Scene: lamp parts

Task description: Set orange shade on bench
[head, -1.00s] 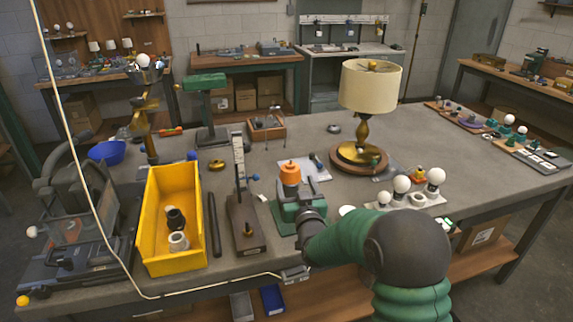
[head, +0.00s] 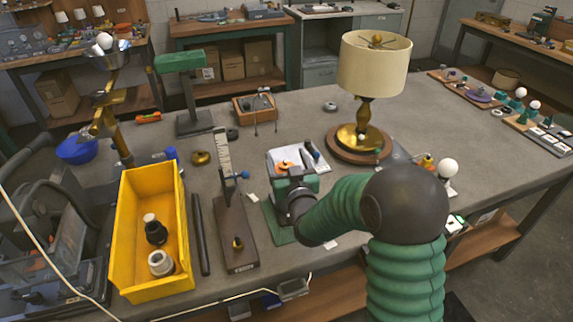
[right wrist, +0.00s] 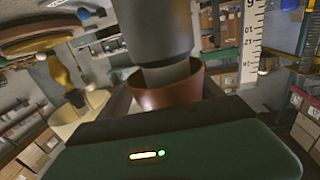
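The orange shade (head: 286,165) shows only as a small orange patch just beyond my right gripper (head: 292,180) in the head view; the gripper hides most of it. In the right wrist view the shade (right wrist: 168,90) is a brown-orange cup with its open rim toward the camera, close in front of the gripper's green body (right wrist: 170,152) and between dark finger parts. The gripper appears shut on it. A grey cylinder covers part of the rim. The gripper is over the grey bench (head: 290,110), near its front edge; the height is hard to judge. My left gripper is out of view.
A yellow bin (head: 125,235) and a ruler stand (head: 237,230) stand left of the gripper. White paper (head: 318,158) with small tools lies behind it. A lamp with a cream shade (head: 372,68) stands behind right.

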